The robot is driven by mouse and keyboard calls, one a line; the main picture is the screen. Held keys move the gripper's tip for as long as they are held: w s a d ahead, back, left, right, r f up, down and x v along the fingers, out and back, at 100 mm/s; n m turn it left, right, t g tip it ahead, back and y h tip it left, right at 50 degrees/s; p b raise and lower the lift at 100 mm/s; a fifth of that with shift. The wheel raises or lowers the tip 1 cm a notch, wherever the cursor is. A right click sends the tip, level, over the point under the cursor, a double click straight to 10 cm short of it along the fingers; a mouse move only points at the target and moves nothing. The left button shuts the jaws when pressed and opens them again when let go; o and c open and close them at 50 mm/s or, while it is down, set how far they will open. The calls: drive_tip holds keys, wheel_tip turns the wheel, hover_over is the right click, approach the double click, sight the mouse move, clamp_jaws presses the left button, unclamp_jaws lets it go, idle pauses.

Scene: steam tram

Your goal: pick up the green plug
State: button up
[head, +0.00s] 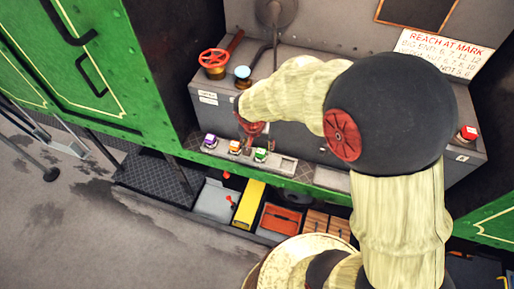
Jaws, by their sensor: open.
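The green plug (260,155) stands at the right end of a short row of coloured plugs on a pale strip along the tram's ledge. My gripper (250,136) is reddish and hangs from the pale arm just above the row, close to the orange and green plugs. It is open, with nothing visible in it. Its fingers are small and dark here, and I cannot tell whether they touch the green plug.
A purple plug (210,141) and an orange plug (234,147) stand left of the green one. A red valve wheel (213,58) and a blue-topped knob (242,72) rise from the grey box behind. Below are a yellow box (249,204) and an orange tray (279,222).

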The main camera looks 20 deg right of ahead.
sight(261, 151)
drive_tip(key=shift+m, duration=0.6)
drive_tip(key=b+x, duration=0.1)
drive_tip(key=x, duration=0.6)
drive_tip(key=shift+w+d+f, duration=0.15)
drive_tip(key=shift+w+f, duration=0.05)
drive_tip(key=shift+f, duration=0.1)
drive_tip(key=c, duration=0.4)
clamp_jaws()
drive_tip(key=shift+r, duration=0.1)
